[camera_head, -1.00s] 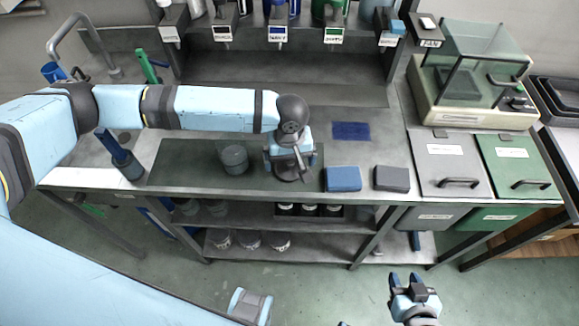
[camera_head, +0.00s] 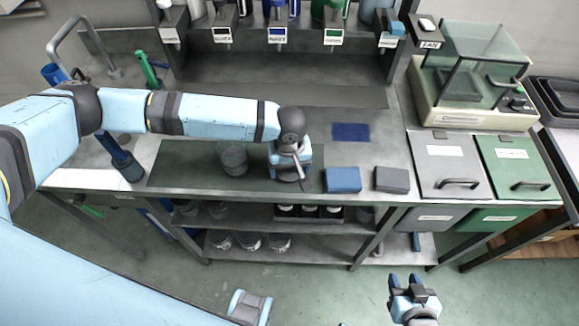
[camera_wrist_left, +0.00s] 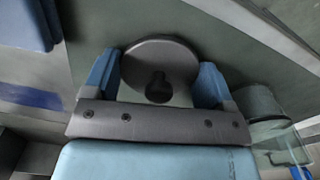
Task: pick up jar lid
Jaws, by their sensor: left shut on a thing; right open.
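The jar lid (camera_wrist_left: 160,62) is a round dark grey disc with a dark knob, seen between the two blue fingers of my left gripper (camera_wrist_left: 160,75) in the left wrist view. The left gripper is shut on it. In the head view my left gripper (camera_head: 290,163) is over the right part of the dark mat, and the lid is mostly hidden under it. My right gripper (camera_head: 406,281) is open and empty, in front of the bench.
The dark mat (camera_head: 165,170) lies on the grey bench. A blue block (camera_head: 343,180) and a dark grey block (camera_head: 391,179) are right of the left gripper. A blue patch (camera_head: 351,132) lies behind them. Lidded bins (camera_head: 445,160) stand further right, and labelled holders line the back.

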